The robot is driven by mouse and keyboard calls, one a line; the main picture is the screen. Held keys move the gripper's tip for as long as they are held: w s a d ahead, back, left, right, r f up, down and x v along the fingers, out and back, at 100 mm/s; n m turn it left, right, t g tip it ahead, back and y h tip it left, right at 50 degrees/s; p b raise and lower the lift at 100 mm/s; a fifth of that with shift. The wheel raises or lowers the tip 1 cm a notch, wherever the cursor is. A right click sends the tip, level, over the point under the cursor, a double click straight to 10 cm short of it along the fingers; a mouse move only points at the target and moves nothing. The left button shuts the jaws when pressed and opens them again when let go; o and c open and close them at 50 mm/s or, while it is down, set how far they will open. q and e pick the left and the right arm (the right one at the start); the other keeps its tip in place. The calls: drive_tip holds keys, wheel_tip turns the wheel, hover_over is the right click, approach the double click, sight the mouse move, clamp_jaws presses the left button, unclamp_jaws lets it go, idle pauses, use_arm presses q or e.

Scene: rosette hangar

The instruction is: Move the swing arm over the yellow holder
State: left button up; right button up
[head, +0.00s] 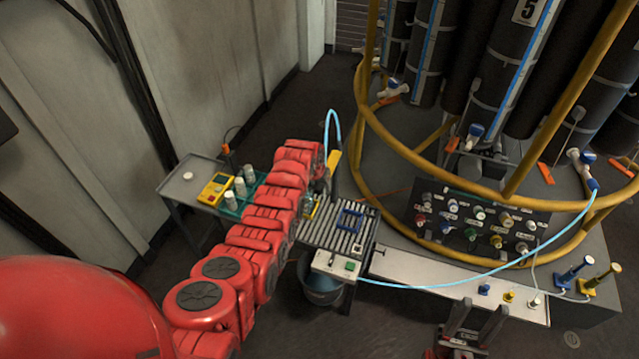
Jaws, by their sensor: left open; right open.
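A dark upright post (333,172) with a light blue hose looping over its top stands at the rear of the slatted bench; it may be the swing arm, but I cannot tell for sure. A yellow piece (335,159) shows beside it; I cannot tell whether it is the holder. Another yellow upright piece (602,278) stands at the far right of the base. My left gripper (322,187) is open by the post, partly hidden by my red arm; I see no clear contact. My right gripper (478,314) is open and empty at the bottom, in front of the white ledge.
A grey side table (180,187) holds a yellow meter (215,188) and a green tray (232,211) with white cylinders. A blue frame (350,218) lies on the slatted bench (327,231). A connector panel (474,222), yellow rails and a light blue hose occupy the right.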

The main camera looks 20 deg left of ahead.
idle(0.3)
use_arm(q)
clamp_jaws()
idle(1.3)
